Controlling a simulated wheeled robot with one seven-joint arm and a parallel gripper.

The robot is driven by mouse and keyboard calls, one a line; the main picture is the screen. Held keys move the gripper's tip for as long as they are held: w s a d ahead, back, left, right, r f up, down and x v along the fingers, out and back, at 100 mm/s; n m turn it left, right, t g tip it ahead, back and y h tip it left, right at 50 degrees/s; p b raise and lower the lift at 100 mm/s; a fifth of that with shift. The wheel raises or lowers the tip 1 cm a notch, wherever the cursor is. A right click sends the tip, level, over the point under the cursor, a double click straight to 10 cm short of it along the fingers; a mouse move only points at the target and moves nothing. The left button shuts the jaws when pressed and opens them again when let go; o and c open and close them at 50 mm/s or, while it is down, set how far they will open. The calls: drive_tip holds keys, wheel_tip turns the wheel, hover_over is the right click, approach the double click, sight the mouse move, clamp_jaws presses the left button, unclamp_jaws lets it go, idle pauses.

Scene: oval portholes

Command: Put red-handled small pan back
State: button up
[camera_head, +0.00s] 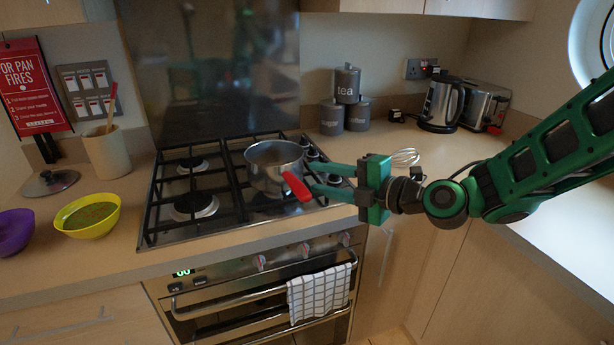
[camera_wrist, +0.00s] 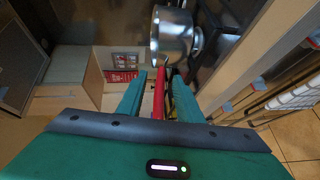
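The small steel pan (camera_head: 270,172) with a red handle (camera_head: 297,187) appears to sit upright on the right side of the gas hob (camera_head: 172,232). Its handle points toward the front right. My gripper (camera_head: 309,178) reaches in from the right at the handle. In the wrist view the red handle (camera_wrist: 158,95) lies between the two green fingers of my gripper (camera_wrist: 156,88), with a visible gap on its left side. The fingers look open around it. The pan body (camera_wrist: 174,36) is just beyond the fingertips.
A yellow bowl (camera_head: 88,214) and a purple bowl (camera_head: 14,230) stand left of the hob, with a lid (camera_head: 50,182) and a utensil pot (camera_head: 107,153). Canisters (camera_head: 347,84), a kettle (camera_head: 441,104) and a toaster (camera_head: 485,105) stand behind on the right. A whisk (camera_head: 405,157) lies near my gripper.

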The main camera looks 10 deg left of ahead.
drive_tip(key=shift+v, duration=2.05)
drive_tip(key=shift+d, duration=0.1)
drive_tip(key=s+d+f+m+g+h, duration=0.1)
drive_tip(key=s+d+f+m+h, duration=0.15)
drive_tip(key=d+m, duration=0.45)
drive_tip(key=s+d+f+m+g+h, duration=0.1)
drive_tip(key=d+f+m+h, duration=0.3)
drive_tip(key=d, duration=0.7)
drive_tip(key=s+d+f+m+g+h, duration=0.1)
drive_tip(key=s+d+f+m+h, duration=0.25)
drive_tip(key=d, duration=0.55)
drive_tip(key=s+d+r+m+g+h, duration=0.1)
drive_tip(key=s+d+m+g+h, duration=0.3)
drive_tip(key=s+d+m, duration=1.4)
drive_tip(key=s+m, duration=0.2)
drive_tip(key=m, duration=0.1)
drive_tip(key=shift+s+r+g, duration=0.2)
drive_tip(key=shift+r+g, duration=0.15)
drive_tip(key=shift+g, duration=0.05)
drive_tip(key=shift+m, duration=0.25)
